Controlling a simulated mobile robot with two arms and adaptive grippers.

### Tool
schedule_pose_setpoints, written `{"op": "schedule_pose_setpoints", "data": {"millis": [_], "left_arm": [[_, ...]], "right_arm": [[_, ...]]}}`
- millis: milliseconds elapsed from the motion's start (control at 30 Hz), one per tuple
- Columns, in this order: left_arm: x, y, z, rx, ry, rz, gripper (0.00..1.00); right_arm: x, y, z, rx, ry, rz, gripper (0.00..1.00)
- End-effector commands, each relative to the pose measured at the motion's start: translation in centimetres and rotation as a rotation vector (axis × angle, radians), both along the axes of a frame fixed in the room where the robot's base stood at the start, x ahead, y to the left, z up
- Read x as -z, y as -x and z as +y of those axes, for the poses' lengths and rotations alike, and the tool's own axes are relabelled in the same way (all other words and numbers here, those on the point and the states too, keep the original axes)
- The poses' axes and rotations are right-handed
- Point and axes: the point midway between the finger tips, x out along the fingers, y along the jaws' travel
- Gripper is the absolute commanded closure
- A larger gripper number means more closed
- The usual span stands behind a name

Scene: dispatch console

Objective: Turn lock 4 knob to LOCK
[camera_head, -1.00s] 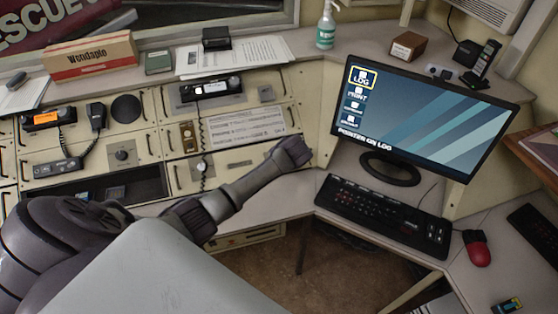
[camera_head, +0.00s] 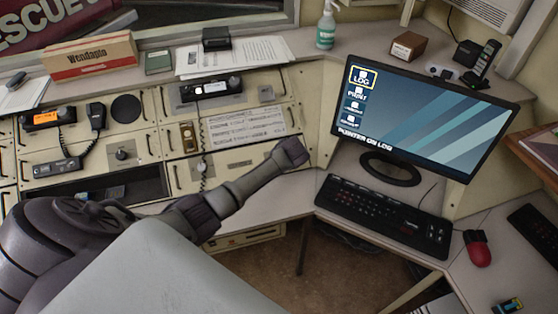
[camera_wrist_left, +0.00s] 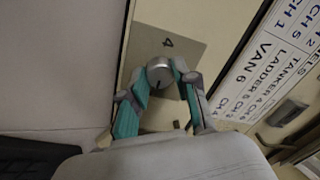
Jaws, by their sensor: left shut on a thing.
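The lock 4 knob (camera_wrist_left: 158,73) is a round silver knob on a grey metal plate (camera_wrist_left: 185,50) marked 4, seen in the left wrist view. My left gripper (camera_wrist_left: 166,80) is shut on this knob, with a teal-padded finger on either side. A small dark mark shows on the knob's lower side. No LOCK lettering is readable, so I cannot tell the setting. In the head view my left arm reaches across the console's right part, and its end hides the knob and fingers. My right gripper is in neither view.
A label panel (camera_wrist_left: 270,60) lies to the right of the plate. In the head view, a monitor (camera_head: 425,115) and keyboard (camera_head: 385,213) stand to the right of my arm. A radio (camera_head: 211,88) sits above the labels. A red mouse (camera_head: 477,248) lies further right.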

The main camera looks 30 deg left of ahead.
Motion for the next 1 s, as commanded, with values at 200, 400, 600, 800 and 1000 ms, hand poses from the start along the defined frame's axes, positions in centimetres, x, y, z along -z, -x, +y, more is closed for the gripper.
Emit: {"op": "schedule_pose_setpoints", "data": {"millis": [200,400,600,800,1000], "left_arm": [[0.05,0.03,-0.07,-0.019,0.01,-0.009,1.0],[0.08,0.05,-0.09,-0.09,0.04,-0.042,1.0],[0.12,0.05,-0.15,-0.222,0.097,-0.106,1.0],[0.14,0.01,-0.14,-0.38,0.162,-0.183,1.0],[0.18,-0.01,-0.15,-0.54,0.23,-0.263,1.0]], "right_arm": [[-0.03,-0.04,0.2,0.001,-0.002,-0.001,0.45],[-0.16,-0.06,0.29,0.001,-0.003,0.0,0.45],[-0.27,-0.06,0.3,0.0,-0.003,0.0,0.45],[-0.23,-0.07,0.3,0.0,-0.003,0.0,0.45],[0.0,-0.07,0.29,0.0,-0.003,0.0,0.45]]}}
